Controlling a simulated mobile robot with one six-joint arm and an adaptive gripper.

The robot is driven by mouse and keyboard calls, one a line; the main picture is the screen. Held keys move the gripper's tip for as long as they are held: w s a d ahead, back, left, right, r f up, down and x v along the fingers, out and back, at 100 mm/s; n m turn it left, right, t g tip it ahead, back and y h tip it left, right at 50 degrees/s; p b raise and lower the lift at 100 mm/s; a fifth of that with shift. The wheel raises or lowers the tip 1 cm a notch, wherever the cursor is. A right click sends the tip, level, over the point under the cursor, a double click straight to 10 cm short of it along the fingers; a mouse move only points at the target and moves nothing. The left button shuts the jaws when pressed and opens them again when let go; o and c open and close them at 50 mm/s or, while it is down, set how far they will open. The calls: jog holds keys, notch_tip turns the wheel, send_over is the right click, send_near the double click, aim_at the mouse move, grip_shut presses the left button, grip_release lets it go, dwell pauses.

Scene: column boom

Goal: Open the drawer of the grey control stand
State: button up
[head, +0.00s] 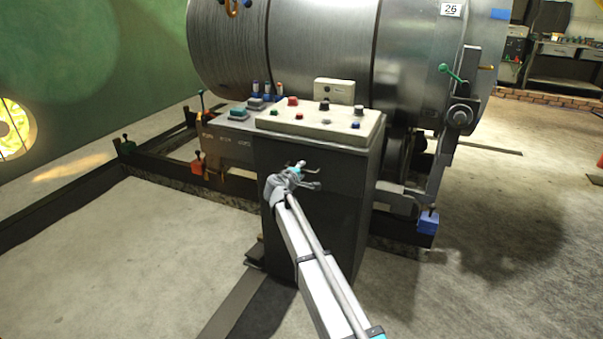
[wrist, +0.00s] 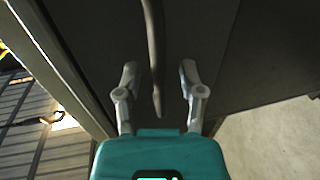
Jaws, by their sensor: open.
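The grey control stand (head: 320,225) stands in the middle of the head view, with a dark front and a light sloped top of buttons. My gripper (head: 308,178) is at the upper part of its front. In the wrist view my gripper (wrist: 158,72) is open, one finger on each side of a thin grey bar handle (wrist: 155,45). A gap shows between the bar and each finger. The dark face behind the bar shows no clear drawer outline. In the head view my gripper and arm cover part of the front, and I cannot make out the drawer's edges there.
A large metal drum (head: 320,55) lies right behind the stand on a dark frame (head: 65,205). A blue block (head: 428,223) sits low to the right. A workbench (head: 565,65) is far back right. Bare concrete floor (head: 480,290) is open at the front right.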

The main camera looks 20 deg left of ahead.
jog(key=shift+w, duration=0.2)
grip_shut()
jog(key=shift+s, duration=0.1)
dwell(0.4)
